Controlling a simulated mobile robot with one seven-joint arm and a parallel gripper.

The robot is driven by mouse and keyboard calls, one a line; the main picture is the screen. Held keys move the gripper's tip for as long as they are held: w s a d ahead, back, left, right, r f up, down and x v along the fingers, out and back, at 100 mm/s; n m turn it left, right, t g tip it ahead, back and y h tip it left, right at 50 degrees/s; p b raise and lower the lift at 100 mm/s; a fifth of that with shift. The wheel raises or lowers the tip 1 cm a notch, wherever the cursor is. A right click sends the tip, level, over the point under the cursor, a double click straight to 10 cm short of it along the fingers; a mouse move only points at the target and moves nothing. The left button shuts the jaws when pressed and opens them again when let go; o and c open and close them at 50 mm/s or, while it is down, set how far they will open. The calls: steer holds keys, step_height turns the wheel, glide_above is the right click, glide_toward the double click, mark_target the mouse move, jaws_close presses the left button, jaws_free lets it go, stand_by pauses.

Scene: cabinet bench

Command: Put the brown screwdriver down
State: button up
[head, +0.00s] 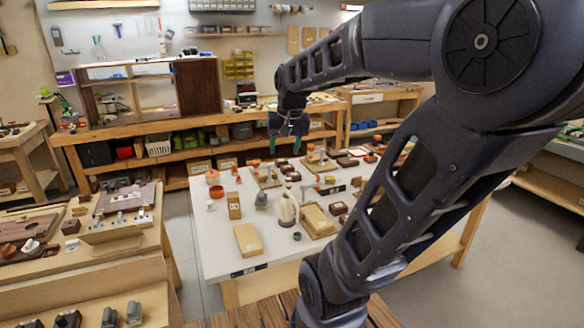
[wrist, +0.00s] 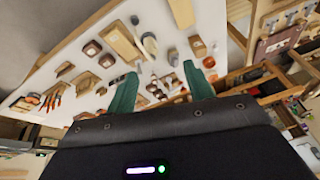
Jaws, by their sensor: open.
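My gripper (head: 285,142) hangs above the far part of a white table in the head view. In the wrist view its two green fingers (wrist: 162,88) stand wide apart, with nothing held between them. Small parts on the table show beyond and between the fingers. I cannot pick out the brown screwdriver with certainty in either view. Some thin brown tools (wrist: 53,97) lie at the left of the wrist view, too small to identify.
The white table (head: 215,255) carries many items, including an orange pot (head: 212,176), a pale wooden block (head: 249,240) and a cream bottle-like object (head: 287,208). A cabinet (head: 198,88) stands on the back bench. A cluttered wooden bench (head: 130,250) stands at left. The table's front-left corner is clear.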

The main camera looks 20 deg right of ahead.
steer(key=s+a+f+n, duration=0.1)
steer(key=s+f+n, duration=0.1)
steer(key=s, duration=0.7)
steer(key=shift+a+f+n+t, duration=0.25)
steer(key=shift+n+t, duration=0.15)
steer(key=shift+n, duration=0.1)
